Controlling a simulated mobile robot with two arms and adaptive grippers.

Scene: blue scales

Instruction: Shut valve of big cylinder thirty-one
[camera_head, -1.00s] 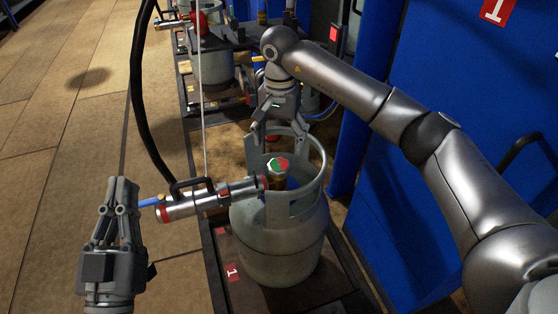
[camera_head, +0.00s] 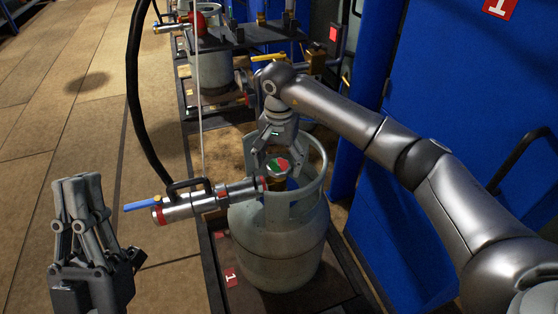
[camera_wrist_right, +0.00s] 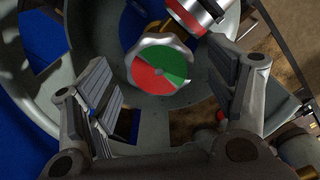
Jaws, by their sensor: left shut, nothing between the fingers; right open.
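The big grey-green gas cylinder (camera_head: 280,250) stands upright on a dark platform, with an open collar around its top. Inside the collar is its valve knob (camera_head: 277,167), with a red and green face. My right gripper (camera_head: 276,156) is open at the collar, just over the knob. In the right wrist view the knob (camera_wrist_right: 158,72) lies between the two spread fingers, without visible contact. A metal connector (camera_head: 195,204) with a blue lever joins the valve from the left. My left gripper (camera_head: 80,181) is shut and empty, left of the connector and apart from it.
A red label with a 1 (camera_head: 231,277) is on the platform (camera_head: 322,293) edge. Another cylinder (camera_head: 215,72) on a scale stands behind. A blue cabinet (camera_head: 455,105) bounds the right side. A black hose (camera_head: 135,100) hangs at the left. The floor at left is clear.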

